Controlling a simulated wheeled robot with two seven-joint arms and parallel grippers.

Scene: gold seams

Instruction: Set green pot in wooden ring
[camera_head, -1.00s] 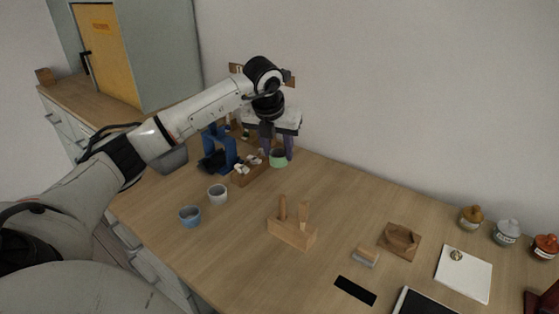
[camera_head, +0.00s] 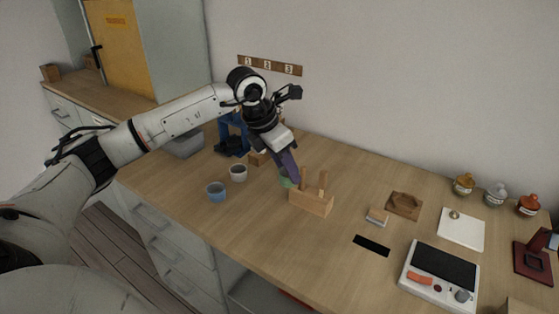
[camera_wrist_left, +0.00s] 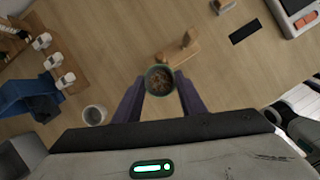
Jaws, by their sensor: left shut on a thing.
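The green pot (camera_wrist_left: 160,80) is held between the two fingers of my left gripper (camera_wrist_left: 161,88), its open top facing the wrist camera with brownish contents inside. In the head view the green pot (camera_head: 285,183) shows partly below my left gripper (camera_head: 287,172), just left of the wooden block with upright pegs. I cannot tell its exact height above the table. A square wooden piece with a raised ring-like shape, apparently the wooden ring (camera_head: 404,205), lies on the table to the right of the gripper. My right gripper is not in view.
The pegged wooden block (camera_head: 312,203) stands close beside the pot. A small brush-like block (camera_head: 377,217) and black strip (camera_head: 371,245) lie near the ring. A scale (camera_head: 440,276) is at front right.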

